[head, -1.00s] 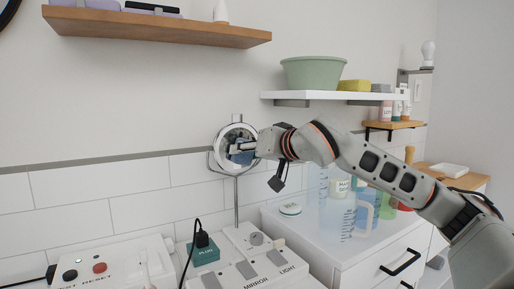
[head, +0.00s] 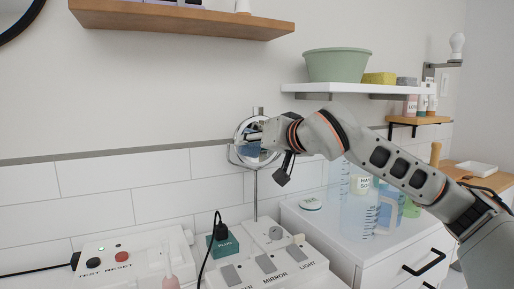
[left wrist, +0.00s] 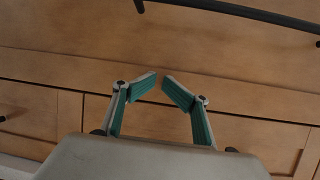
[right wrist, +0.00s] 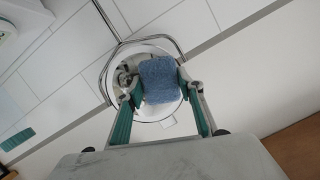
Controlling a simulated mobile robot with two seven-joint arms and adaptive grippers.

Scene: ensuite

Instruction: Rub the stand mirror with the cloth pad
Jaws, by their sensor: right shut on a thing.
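The stand mirror (head: 239,153) is a round chrome-framed mirror on a thin stem, standing near the tiled wall in the head view. My right gripper (head: 257,139) is at its face, shut on the blue cloth pad (head: 254,150). In the right wrist view the fuzzy cloth pad (right wrist: 160,80) sits between the fingertips, in front of the round mirror (right wrist: 149,111), covering part of it. Whether the pad touches the glass is hard to tell.
A test box (head: 130,255) stands at left. Clear jugs (head: 366,215) stand on the white cabinet at right, under my right arm. A shelf with a green bowl (head: 337,65) is above.

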